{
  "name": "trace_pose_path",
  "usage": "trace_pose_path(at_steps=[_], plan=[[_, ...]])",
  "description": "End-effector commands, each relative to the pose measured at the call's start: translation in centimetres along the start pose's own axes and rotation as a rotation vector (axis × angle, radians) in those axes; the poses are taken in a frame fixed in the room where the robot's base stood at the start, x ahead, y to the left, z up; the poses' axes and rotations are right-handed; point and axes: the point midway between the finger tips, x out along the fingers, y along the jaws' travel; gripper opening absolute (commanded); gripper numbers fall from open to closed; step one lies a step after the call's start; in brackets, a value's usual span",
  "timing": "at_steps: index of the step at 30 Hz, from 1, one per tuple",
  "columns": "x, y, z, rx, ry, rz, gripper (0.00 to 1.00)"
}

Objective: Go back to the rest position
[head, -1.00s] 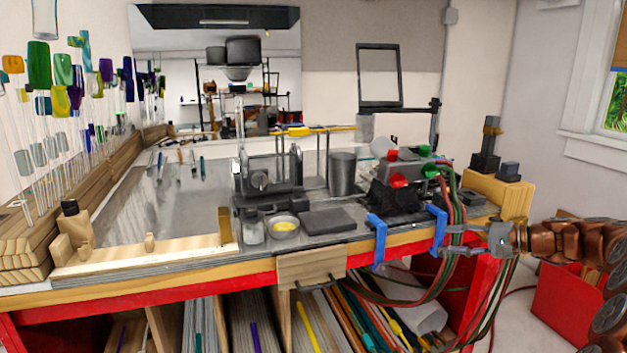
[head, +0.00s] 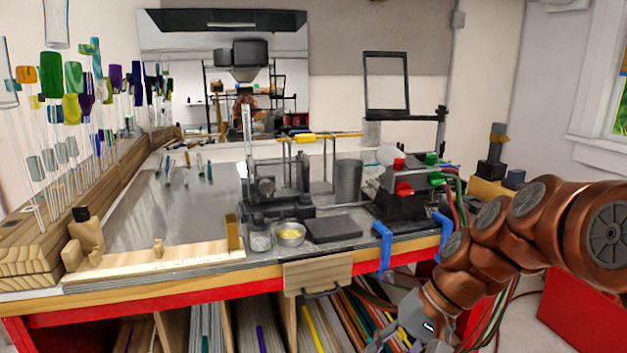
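My gripper (head: 408,343) is low at the bottom edge, in front of the bench's red lower frame and shelf. It points down and left. Its two fingers look spread apart with nothing seen between them; their tips are cut off by the frame. My copper-coloured arm reaches in from the right and bends down to it. The glass rods (head: 62,158) stand upright in a wooden rack at the left, some with coloured tops, far from my gripper.
The workbench (head: 200,228) bears a torch (head: 408,185) with hoses, a grey cylinder (head: 348,181) and a small bowl (head: 290,233). Blue clamps (head: 383,250) hang on its front edge near my arm. Rods fill the shelf below. A red box (head: 590,315) stands at the right.

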Motion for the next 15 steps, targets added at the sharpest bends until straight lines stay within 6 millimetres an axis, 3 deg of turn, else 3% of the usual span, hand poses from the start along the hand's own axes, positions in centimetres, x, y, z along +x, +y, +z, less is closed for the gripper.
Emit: trace_pose_path(at_steps=[1,6,15], plan=[[0.3,0.3,1.7,-0.017,-0.008,0.042,0.4],[1.4,2.8,6.5,-0.067,-0.028,0.19,0.4],[1.8,8.6,13.6,-0.147,-0.038,0.436,0.4]])
